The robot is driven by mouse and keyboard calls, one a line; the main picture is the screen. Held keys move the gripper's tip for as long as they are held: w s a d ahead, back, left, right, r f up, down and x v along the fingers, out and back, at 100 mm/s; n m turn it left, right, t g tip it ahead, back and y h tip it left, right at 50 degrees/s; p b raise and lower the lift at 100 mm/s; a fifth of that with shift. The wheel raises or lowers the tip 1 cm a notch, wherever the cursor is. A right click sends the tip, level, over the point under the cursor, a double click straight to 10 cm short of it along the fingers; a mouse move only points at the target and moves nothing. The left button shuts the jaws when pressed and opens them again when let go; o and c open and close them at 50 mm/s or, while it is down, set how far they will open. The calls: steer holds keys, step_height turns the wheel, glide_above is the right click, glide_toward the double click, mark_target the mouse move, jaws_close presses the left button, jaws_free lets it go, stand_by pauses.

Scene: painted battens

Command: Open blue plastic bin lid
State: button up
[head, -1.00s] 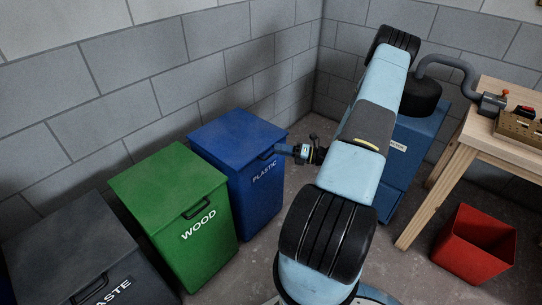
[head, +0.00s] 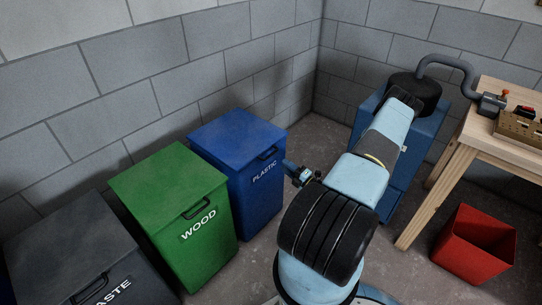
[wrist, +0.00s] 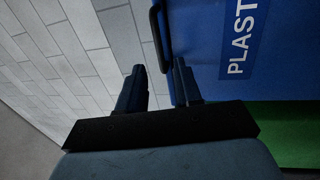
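The blue plastic bin (head: 254,190) stands against the wall, with white "PLASTIC" lettering on its front. Its lid (head: 235,130) lies flat and shut. A dark handle (head: 267,153) sits at the lid's front edge; in the wrist view the black handle (wrist: 155,35) shows beside the blue front. My gripper (head: 289,165) is just right of and slightly below the handle in the head view. In the wrist view my gripper (wrist: 159,76) is open, its two fingers apart, with the handle's end in line with the gap. Whether a finger touches it I cannot tell.
A green wood bin (head: 170,190) and a dark waste bin (head: 75,250) stand to the left. A blue cabinet (head: 395,175) is behind my arm. A wooden table (head: 500,140) and a red open bin (head: 474,246) are at right. Floor shows between bins and cabinet.

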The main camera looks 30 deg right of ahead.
mark_target(271, 155)
steer(key=x, duration=0.9)
steer(key=shift+w, duration=0.3)
jaws_close()
